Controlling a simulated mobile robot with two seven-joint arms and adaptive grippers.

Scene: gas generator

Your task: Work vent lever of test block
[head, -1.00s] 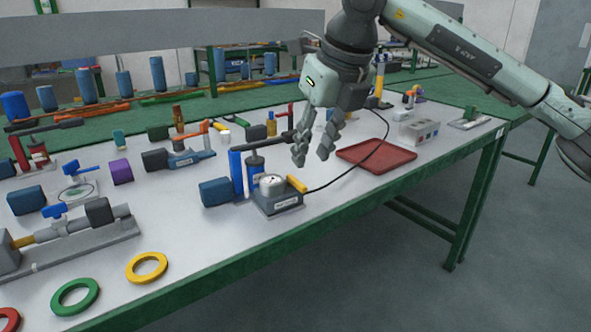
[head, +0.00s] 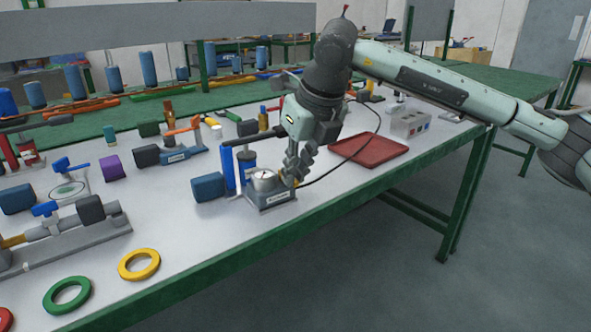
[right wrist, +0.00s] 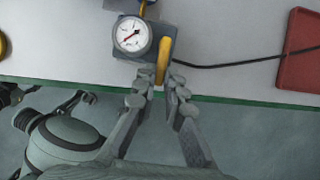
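The test block (head: 271,200) is a small grey block with a round white gauge (head: 264,178) on top, near the table's front edge. In the right wrist view the gauge (right wrist: 132,35) has a red needle. The yellow vent lever (right wrist: 163,60) sticks out beside it toward my gripper. My right gripper (head: 293,180) is down at the block's right side and hides most of the lever in the head view. In the right wrist view its fingertips (right wrist: 160,84) are apart, one on each side of the lever's near end. Contact cannot be told. My left gripper is not in view.
A black cable runs from the block toward the red tray (head: 369,150) at right. Coloured rings, including a yellow one (head: 139,265), lie front left.

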